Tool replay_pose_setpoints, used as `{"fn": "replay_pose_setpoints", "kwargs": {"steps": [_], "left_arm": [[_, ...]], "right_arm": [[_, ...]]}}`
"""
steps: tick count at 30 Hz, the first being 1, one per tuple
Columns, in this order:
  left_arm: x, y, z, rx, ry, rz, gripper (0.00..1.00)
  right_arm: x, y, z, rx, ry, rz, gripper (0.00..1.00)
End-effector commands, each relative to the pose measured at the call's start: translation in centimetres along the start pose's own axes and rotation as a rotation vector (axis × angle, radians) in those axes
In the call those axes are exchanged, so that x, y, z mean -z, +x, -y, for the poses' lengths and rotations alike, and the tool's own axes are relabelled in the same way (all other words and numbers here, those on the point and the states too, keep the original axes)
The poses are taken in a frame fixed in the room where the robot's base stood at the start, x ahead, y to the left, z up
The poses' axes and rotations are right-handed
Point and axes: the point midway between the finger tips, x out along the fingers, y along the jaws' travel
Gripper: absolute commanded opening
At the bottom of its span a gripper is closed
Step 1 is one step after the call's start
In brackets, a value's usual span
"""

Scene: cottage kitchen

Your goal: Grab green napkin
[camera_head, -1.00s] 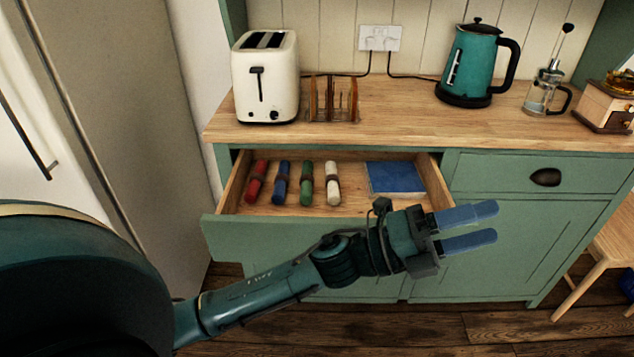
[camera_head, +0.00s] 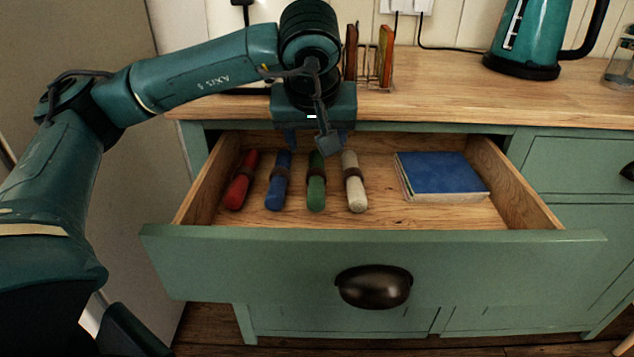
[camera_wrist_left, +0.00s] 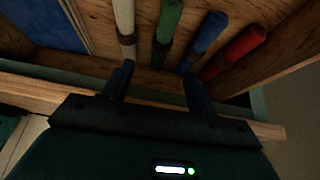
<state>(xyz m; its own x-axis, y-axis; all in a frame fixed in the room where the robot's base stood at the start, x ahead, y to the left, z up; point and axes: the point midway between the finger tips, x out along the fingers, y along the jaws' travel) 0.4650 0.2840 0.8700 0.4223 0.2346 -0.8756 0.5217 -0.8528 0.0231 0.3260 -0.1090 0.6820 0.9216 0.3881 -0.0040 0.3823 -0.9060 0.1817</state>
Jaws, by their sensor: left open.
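The green napkin (camera_head: 316,190) is rolled with a brown band and lies in the open drawer (camera_head: 375,243), between the blue napkin (camera_head: 278,190) and the white napkin (camera_head: 355,190). My left gripper (camera_head: 316,143) points down at the back of the drawer, just behind the green napkin's far end; its height above the napkins is hard to tell. It is open and empty. In the left wrist view the green napkin (camera_wrist_left: 169,22) lies ahead, in line with the gap between the fingers (camera_wrist_left: 158,82). My right gripper is not in view.
A red napkin (camera_head: 240,185) lies at the drawer's left. A blue book-like block (camera_head: 440,175) lies at its right, with bare drawer floor in front. The wooden counter (camera_head: 450,105) overhangs the back, bearing a rack (camera_head: 385,57) and a teal kettle (camera_head: 530,40).

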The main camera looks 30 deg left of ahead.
Motion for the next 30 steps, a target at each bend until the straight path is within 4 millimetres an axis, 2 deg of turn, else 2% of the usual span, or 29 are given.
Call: {"fn": "replay_pose_setpoints", "kwargs": {"steps": [3, 12, 19, 25, 30], "left_arm": [[0.1, 1.6, 0.7, 0.028, 0.012, -0.018, 0.59], [0.2, 6.9, 0.7, 0.024, 0.009, -0.016, 0.59], [0.3, 8.5, 0.6, 0.022, 0.010, -0.016, 0.59], [0.5, 11.7, 0.4, 0.022, 0.010, -0.016, 0.59], [0.6, 13.0, 0.4, 0.021, 0.010, -0.016, 0.59]], "right_arm": [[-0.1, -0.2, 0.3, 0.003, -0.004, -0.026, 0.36], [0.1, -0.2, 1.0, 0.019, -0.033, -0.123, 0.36], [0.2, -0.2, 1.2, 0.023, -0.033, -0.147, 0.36], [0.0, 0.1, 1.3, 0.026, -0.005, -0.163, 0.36], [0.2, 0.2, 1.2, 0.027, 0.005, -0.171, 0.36]]}}
